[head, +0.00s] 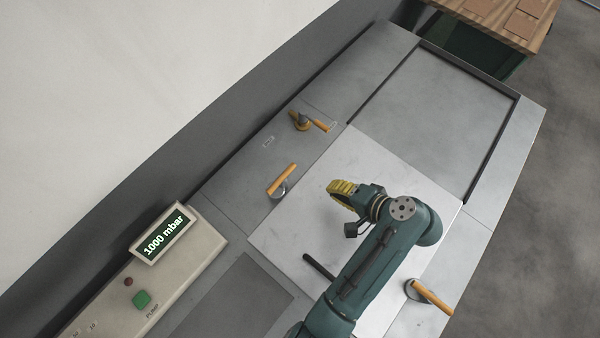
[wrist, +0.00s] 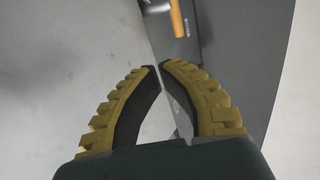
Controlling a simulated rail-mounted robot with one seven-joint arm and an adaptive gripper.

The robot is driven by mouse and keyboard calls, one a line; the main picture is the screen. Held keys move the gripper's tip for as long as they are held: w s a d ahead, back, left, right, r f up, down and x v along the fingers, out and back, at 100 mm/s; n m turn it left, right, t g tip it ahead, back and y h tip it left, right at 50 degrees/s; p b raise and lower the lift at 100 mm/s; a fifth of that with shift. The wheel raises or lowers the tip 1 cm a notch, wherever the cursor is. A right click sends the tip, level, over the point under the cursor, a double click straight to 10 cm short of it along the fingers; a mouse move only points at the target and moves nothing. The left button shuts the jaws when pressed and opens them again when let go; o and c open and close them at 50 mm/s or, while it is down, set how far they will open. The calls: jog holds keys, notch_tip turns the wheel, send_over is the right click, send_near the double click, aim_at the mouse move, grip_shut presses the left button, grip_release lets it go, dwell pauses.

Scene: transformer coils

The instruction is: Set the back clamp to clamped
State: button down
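An orange clamp handle (head: 281,180) with a metal ring at its base stands on the wall side of the white marbled plate; I take it as the back clamp. It leans up from the plate's edge. Another orange-handled clamp (head: 430,296) is at the plate's near right side. My gripper (head: 340,190), with yellow padded fingers, is over the plate, to the right of the back clamp and apart from it. In the wrist view the fingertips (wrist: 160,66) almost meet, with nothing between them.
A dark bar handle (head: 319,267) stands on the plate beside my arm. A control box with a display reading 1000 mbar (head: 164,235) and a green button (head: 141,299) is at lower left.

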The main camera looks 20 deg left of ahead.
aim_at(282, 182)
jog(key=b+x, duration=0.1)
jog(key=x, duration=0.8)
jog(key=shift+w+a+f+b, duration=0.1)
jog(key=shift+a+f+b, duration=0.15)
jog(key=shift+f+b, duration=0.1)
jog(key=a, duration=0.2)
jog(key=w+a, duration=0.1)
jog(key=a, duration=0.1)
jog(key=shift+w+f, duration=0.15)
jog(key=shift+f, duration=0.25)
